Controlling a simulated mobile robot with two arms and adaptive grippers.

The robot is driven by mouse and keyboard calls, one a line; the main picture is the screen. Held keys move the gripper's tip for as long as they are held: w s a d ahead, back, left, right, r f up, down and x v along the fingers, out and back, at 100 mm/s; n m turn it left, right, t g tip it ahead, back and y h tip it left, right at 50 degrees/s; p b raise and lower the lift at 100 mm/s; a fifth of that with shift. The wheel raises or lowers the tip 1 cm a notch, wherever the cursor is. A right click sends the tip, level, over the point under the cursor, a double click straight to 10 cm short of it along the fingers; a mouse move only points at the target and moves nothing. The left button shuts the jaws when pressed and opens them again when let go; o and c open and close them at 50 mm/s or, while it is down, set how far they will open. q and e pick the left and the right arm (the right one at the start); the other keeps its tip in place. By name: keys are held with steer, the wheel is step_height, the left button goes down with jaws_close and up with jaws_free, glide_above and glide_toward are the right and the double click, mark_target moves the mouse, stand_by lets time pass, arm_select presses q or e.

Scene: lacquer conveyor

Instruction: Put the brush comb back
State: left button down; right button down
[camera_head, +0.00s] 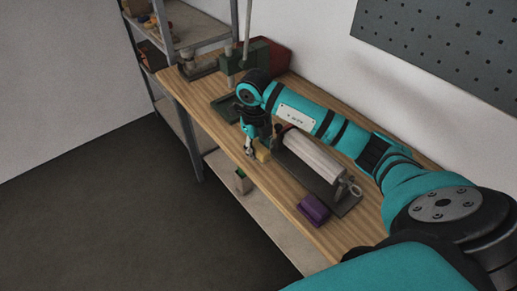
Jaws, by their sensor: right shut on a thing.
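My right gripper (249,149) points down over the front part of the wooden workbench, at the end of my teal arm. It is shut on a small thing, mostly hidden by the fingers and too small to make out. A small tan block (263,155) shows right beside the fingertips; I cannot tell whether it touches them. I cannot pick out the brush comb for certain. My left gripper is not in view.
On the workbench (283,202), a pale roller (314,155) on a dark base stands right of the gripper. A purple block (314,208) lies near the front edge. A green machine (258,60) stands behind. A small box (242,181) sits below the front edge.

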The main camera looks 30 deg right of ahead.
mark_target(258, 153)
steer(key=shift+w+d, duration=0.4)
steer(key=shift+w, duration=0.1)
steer(key=shift+w+d+f+p, duration=0.15)
steer(key=shift+f+p, duration=0.2)
steer(key=shift+p, duration=0.05)
step_height(258, 153, down, 3)
steer(key=shift+r+p, duration=0.1)
steer(key=shift+p, duration=0.4)
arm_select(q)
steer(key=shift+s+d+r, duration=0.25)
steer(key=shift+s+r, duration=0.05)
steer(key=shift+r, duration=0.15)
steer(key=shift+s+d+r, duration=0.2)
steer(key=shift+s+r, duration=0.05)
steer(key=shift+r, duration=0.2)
arm_select(e)
steer(key=shift+f, duration=0.3)
steer(key=c, duration=1)
jaws_free()
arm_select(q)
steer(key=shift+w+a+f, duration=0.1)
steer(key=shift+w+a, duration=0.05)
arm_select(e)
steer(key=shift+r, duration=0.15)
